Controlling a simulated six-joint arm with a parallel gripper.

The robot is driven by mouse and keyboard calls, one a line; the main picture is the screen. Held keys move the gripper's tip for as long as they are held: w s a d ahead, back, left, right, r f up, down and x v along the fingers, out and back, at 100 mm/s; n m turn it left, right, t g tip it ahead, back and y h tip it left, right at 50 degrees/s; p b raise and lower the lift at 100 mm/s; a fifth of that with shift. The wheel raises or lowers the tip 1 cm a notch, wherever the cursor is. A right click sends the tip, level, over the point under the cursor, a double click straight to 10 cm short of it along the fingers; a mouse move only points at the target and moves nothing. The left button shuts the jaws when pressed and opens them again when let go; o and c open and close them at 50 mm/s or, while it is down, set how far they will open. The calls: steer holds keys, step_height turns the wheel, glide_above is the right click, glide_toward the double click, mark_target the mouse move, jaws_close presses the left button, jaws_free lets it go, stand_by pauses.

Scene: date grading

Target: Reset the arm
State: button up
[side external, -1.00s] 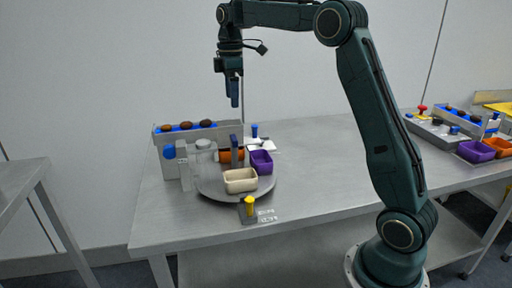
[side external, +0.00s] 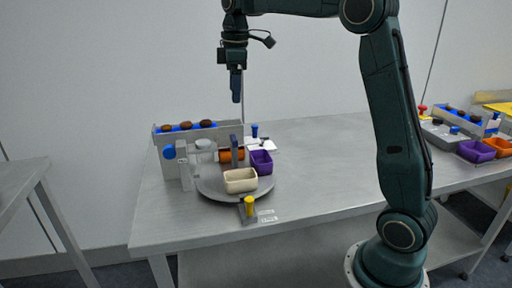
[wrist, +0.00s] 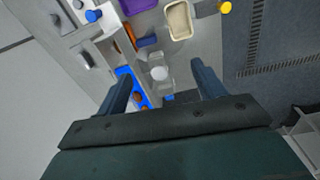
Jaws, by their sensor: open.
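My gripper (side external: 236,88) hangs in the air above the bench, pointing down. In the wrist view my gripper (wrist: 160,88) has its two fingers wide apart with nothing between them. Below it stands a grey feeder (side external: 218,133) with a blue channel holding several brown dates (side external: 185,126). A round grey turntable (side external: 211,189) carries a cream bin (side external: 241,181), a purple bin (side external: 262,163) and an orange bin (side external: 226,157). The cream bin looks empty. The gripper touches none of these.
A yellow knob (side external: 249,203) stands at the bench's front edge and a blue knob (side external: 254,131) behind the turntable. A second station with an orange bin (side external: 498,147) and purple bin (side external: 474,151) is at the right. The bench (side external: 325,165) between is clear.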

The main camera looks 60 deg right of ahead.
steer(key=s+a+m+t, duration=0.25)
steer(key=s+a, duration=0.25)
steer(key=s, duration=0.5)
steer(key=s+a+m+t, duration=0.1)
steer(key=s+a+m, duration=0.3)
steer(key=s, duration=0.6)
steer(key=s+a+f+m+t, duration=0.1)
steer(key=s+a+f, duration=0.2)
steer(key=s+f, duration=0.3)
steer(key=shift+s+a+f, duration=0.15)
steer(key=shift+s+f, duration=0.1)
steer(key=shift+s, duration=0.5)
